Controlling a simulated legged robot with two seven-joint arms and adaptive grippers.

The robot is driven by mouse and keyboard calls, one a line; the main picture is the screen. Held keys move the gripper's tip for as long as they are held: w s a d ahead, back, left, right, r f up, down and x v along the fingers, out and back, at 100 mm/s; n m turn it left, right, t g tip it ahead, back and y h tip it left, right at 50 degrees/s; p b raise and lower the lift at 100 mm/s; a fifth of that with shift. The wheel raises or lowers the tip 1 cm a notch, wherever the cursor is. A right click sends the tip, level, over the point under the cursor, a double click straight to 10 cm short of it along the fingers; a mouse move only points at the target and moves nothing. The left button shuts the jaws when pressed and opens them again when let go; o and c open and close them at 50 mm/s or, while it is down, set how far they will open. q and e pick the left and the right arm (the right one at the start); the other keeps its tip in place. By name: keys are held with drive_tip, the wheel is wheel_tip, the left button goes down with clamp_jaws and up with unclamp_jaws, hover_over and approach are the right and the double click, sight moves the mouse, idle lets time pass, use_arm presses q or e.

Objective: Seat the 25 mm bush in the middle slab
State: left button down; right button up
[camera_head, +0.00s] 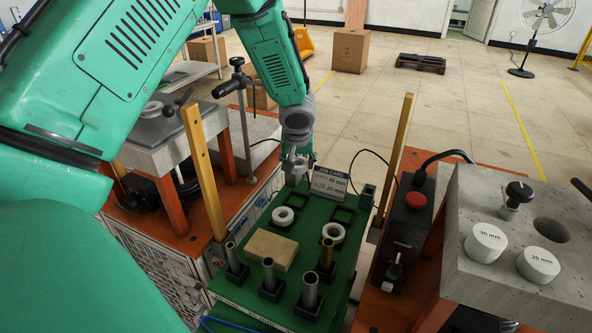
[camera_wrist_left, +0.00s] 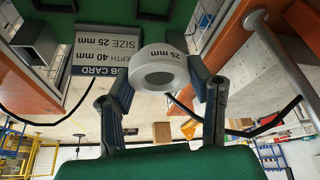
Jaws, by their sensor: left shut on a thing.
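My left gripper (camera_head: 296,172) is above the far end of the green tray (camera_head: 245,297), beside the job card (camera_head: 330,184). In the left wrist view the gripper (camera_wrist_left: 161,86) is shut on a white ring-shaped bush (camera_wrist_left: 158,54) marked 25 mm, with a finger on each side. The bush cannot be made out clearly in the head view. The job card also shows upside down in the left wrist view (camera_wrist_left: 97,52) and reads size 25 mm, depth 40 mm. A concrete slab (camera_head: 470,275) stands at the right; I cannot tell which slab is the middle one. My right gripper is out of view.
Two white rings (camera_head: 283,216) (camera_head: 333,232), a tan block (camera_head: 270,250) and several upright tubes (camera_head: 310,290) are on the tray. Wooden posts (camera_head: 203,170) (camera_head: 398,160) flank it. The right slab carries white plugs marked 30 mm (camera_head: 486,242) and 20 mm (camera_head: 538,264), beside an open hole (camera_head: 551,231).

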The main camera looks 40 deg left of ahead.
use_arm(q)
wheel_tip(320, 180, up, 3)
drive_tip(key=shift+f+p, duration=0.15)
drive_tip(key=shift+p, duration=0.6)
drive_tip(key=shift+r+p, duration=1.4)
drive_tip(key=shift+r, duration=0.25)
